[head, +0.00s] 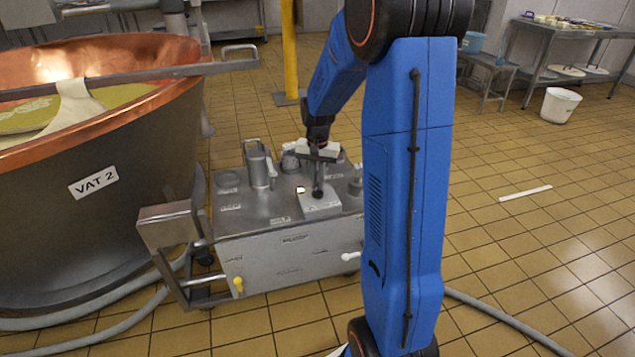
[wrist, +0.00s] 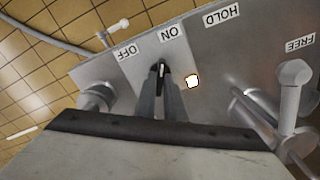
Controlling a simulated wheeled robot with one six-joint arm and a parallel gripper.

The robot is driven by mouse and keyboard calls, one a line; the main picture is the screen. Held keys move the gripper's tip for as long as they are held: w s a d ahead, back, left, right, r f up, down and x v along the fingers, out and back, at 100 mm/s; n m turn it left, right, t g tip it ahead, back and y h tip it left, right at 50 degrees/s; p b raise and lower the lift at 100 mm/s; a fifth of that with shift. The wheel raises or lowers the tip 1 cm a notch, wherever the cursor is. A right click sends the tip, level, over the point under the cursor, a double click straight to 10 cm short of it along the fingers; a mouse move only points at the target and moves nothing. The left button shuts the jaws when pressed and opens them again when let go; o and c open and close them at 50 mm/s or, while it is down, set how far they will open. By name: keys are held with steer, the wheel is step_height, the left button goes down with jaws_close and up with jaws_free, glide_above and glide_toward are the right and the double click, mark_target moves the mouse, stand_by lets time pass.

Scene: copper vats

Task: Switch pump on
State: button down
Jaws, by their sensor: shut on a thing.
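The pump cart (head: 290,245) is a grey steel unit with a labelled top panel, beside the copper vat. My gripper (head: 318,190) points down at a light plate (head: 322,206) on its top. In the wrist view my gripper's fingers (wrist: 161,90) are shut on a small dark switch lever (wrist: 161,68) with a pale mark. The OFF label (wrist: 128,52) lies to its upper left and the ON label (wrist: 170,33) just above it. The fingers hide most of the lever, so I cannot tell its exact setting. A small lamp (wrist: 192,82) glows pale beside the fingers.
The HOLD label (wrist: 221,15), FREE label (wrist: 300,43) and a pale-knobbed lever (wrist: 290,90) are to the right. VAT 2 (head: 130,190) stands close to the cart's left. Hoses (head: 100,330) lie on the tiles. Open floor is at the right, with a white bucket (head: 560,106).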

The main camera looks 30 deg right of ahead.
mark_target(317, 186)
steer(key=c, duration=1.8)
jaws_free()
steer(key=shift+c, duration=0.2)
steer(key=shift+r, duration=0.1)
step_height(317, 186, up, 17)
steer(key=shift+r, duration=0.1)
